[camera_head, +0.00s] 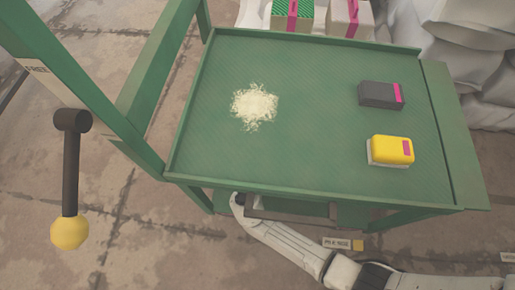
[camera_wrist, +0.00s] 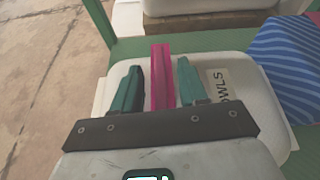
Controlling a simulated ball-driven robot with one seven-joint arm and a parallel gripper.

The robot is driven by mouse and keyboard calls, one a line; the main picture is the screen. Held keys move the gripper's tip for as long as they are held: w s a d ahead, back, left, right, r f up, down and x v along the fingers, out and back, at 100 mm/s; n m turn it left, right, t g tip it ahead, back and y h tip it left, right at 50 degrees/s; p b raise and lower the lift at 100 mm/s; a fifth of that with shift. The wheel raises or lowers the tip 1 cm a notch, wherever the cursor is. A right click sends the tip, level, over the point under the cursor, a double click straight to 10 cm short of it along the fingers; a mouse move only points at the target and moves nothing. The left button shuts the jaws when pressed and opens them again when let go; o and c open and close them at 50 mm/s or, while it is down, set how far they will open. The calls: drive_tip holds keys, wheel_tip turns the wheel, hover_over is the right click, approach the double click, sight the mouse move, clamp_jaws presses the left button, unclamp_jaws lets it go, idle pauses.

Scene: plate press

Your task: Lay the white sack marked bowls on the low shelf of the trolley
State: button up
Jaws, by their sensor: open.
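The white sack (camera_wrist: 235,70), with a label reading "OWLS" in part, lies under my gripper (camera_wrist: 160,66) in the wrist view. A pink upright strap (camera_wrist: 161,75) on the sack stands between my two teal fingers. The fingers are open, one on each side of the strap, with a gap visible on the left and a smaller one on the right. Green frame parts (camera_wrist: 125,48) show beside and behind the sack; I cannot tell how fully it rests on them. In the head view my arm reaches under the green table, and the gripper and this sack are hidden.
A blue striped bundle (camera_wrist: 288,62) lies right of the sack. The green table (camera_head: 310,110) bears pale powder (camera_head: 254,105), a dark block (camera_head: 381,95) and a yellow block (camera_head: 391,150). A lever with a yellow knob (camera_head: 69,232) stands at left. Pale sacks (camera_head: 470,60) are piled at right.

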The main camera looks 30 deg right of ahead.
drive_tip(key=shift+s+a+r+p, duration=0.2)
drive_tip(key=shift+s+r+p, duration=0.05)
drive_tip(key=shift+r+p, duration=0.05)
drive_tip(key=p+v, duration=0.4)
drive_tip(key=v, duration=0.7)
drive_tip(key=shift+s+p, duration=0.2)
drive_tip(key=shift+p, duration=0.1)
